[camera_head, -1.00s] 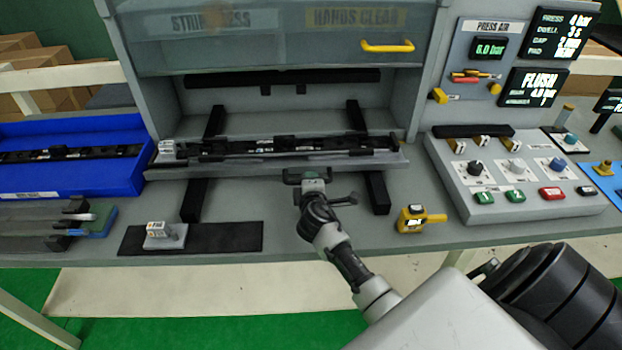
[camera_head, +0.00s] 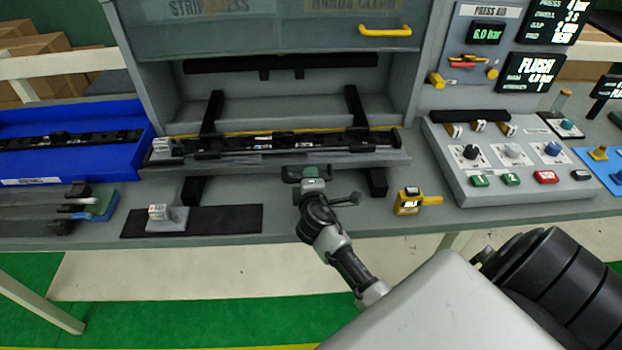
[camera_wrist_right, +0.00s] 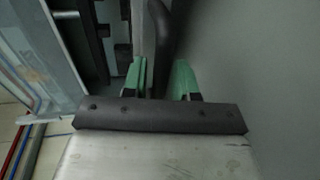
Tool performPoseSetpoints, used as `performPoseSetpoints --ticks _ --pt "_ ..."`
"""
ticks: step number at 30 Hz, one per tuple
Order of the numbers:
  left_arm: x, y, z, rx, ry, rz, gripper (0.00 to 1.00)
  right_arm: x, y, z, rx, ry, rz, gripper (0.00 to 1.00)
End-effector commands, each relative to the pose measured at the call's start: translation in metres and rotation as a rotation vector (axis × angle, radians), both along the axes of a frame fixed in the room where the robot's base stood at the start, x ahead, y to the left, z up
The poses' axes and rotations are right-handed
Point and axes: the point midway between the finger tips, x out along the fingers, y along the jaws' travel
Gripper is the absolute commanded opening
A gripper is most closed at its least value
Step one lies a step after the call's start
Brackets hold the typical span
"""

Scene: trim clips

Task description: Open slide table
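The slide table (camera_head: 372,160) is a grey tray in the press opening, carrying a long black trim strip (camera_head: 290,142). It sits partly forward on two black rails (camera_head: 377,184), whose front ends still show ahead of it. My right gripper (camera_head: 307,173) is at the dark handle on the table's front edge. In the right wrist view its green fingertips (camera_wrist_right: 160,80) stand on either side of the dark handle bar (camera_wrist_right: 162,35). The exact contact at the right finger is hard to see. My left gripper is not in view.
A blue bin (camera_head: 70,165) stands at left. On the bench are a black mat (camera_head: 225,220) with a small grey block, a yellow gauge (camera_head: 408,203) and a button panel (camera_head: 510,160) at right. A press guard with a yellow handle (camera_head: 385,31) hangs above.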

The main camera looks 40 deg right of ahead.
Motion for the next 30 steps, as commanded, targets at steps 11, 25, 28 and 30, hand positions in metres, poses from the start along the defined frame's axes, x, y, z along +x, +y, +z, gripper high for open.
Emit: performPoseSetpoints --ticks 11,25,28,30 --pt "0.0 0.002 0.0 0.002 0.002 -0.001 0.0 -0.001 0.001 0.001 -0.001 -0.001 0.0 0.39" --pt "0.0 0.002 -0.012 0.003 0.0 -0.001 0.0 -0.068 0.042 0.015 0.001 -0.001 0.001 0.39" --pt "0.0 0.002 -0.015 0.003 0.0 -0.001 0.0 -0.08 0.049 0.018 0.001 -0.001 0.001 0.39" --pt "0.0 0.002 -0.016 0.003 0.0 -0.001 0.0 -0.085 0.052 0.02 0.001 0.001 0.001 0.39"
